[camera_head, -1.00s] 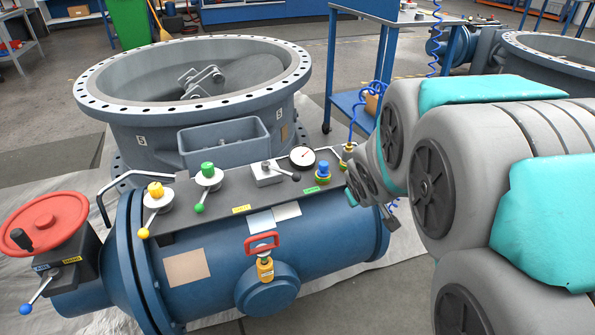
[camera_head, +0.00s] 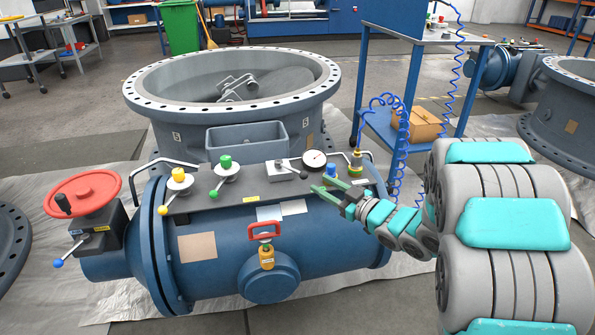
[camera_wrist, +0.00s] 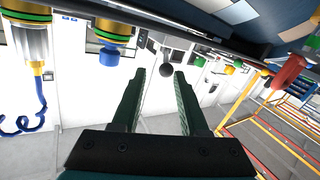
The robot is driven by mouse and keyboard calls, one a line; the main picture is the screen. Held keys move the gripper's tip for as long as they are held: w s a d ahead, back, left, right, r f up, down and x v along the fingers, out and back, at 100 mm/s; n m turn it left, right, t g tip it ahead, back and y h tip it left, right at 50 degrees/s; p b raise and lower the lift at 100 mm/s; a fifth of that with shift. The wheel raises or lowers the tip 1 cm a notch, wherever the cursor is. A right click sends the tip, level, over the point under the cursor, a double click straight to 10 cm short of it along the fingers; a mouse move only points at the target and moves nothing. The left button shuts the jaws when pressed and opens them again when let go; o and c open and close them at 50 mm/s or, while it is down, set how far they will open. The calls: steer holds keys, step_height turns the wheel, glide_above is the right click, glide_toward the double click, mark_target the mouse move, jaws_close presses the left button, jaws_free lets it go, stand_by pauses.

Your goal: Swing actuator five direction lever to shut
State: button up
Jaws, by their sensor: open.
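The blue actuator (camera_head: 220,255) lies in front of a grey valve body marked 5. The direction lever seems to be the black-knobbed lever (camera_head: 304,174) on the silver block (camera_head: 284,171) of its top panel. My gripper (camera_head: 320,186) is just right of and in front of this lever, over the panel. In the wrist view, my gripper (camera_wrist: 160,76) is open and empty. A black ball knob (camera_wrist: 166,70) shows between the fingertips and looks a little beyond them, with no visible contact.
A pressure gauge (camera_head: 314,159) and a blue knob (camera_head: 329,170) stand close to my gripper. Yellow (camera_head: 179,180) and green (camera_head: 225,168) levers stand to the left. A red handwheel (camera_head: 83,194) is at the left end. Blue coiled hose (camera_head: 390,125) hangs behind my arm.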

mark_target(291, 168)
steer(key=shift+y, duration=0.5)
steer(key=x, duration=0.8)
steer(key=p+x, duration=0.1)
steer(key=x, duration=0.3)
steer(key=shift+s+a, duration=0.35)
steer(key=shift+s, duration=0.05)
jaws_close()
stand_by(0.5)
